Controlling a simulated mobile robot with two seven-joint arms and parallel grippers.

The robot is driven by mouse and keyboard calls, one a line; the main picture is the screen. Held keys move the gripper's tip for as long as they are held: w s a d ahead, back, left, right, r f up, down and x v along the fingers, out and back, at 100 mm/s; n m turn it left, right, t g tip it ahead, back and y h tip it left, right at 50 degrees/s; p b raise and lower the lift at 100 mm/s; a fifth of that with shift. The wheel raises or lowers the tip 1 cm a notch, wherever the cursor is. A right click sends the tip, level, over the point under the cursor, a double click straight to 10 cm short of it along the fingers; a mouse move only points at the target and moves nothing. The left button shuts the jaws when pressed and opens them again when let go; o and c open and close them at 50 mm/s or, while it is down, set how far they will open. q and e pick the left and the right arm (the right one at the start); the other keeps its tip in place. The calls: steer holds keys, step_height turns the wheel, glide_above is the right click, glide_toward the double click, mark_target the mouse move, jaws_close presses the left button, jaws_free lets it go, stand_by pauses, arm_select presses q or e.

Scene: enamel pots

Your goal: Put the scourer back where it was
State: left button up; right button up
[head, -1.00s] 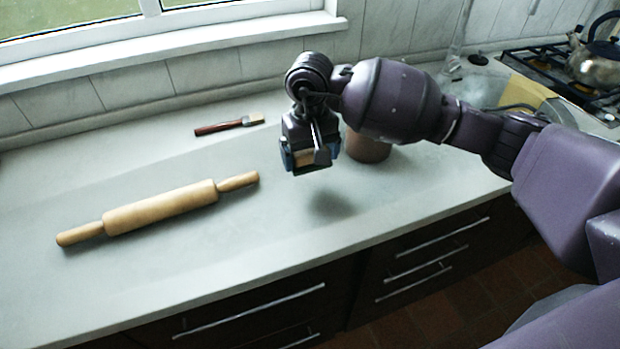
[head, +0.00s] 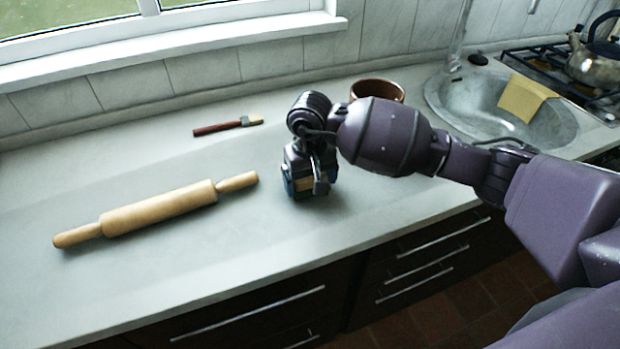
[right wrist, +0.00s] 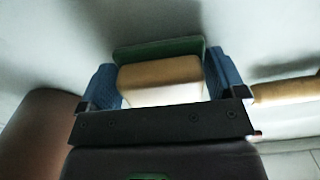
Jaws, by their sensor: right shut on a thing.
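The scourer, a yellow sponge block with a green pad, is between the blue fingertips of my right gripper (head: 308,188). In the right wrist view the scourer (right wrist: 160,80) fills the gap between the fingertips (right wrist: 162,90), its green layer on the far side. The gripper is shut on it and points down, low over the pale worktop (head: 240,250), right of the rolling pin. In the head view the gripper hides most of the scourer. I cannot tell whether the scourer touches the worktop. My left gripper is not in view.
A wooden rolling pin (head: 160,208) lies to the left and a brush (head: 227,126) behind it. A brown pot (head: 377,88) stands behind my right arm. A sink (head: 540,125) with a yellow cloth (head: 525,98) over its edge and a kettle (head: 598,55) on the hob are at right.

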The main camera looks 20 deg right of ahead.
steer(key=shift+f, duration=0.2)
steer(key=o, duration=0.5)
steer(key=shift+o, duration=0.2)
steer(key=shift+r, duration=0.1)
steer(key=shift+r, duration=0.2)
step_height(320, 180, up, 12)
steer(key=shift+p, duration=0.35)
steer(key=shift+f, duration=0.15)
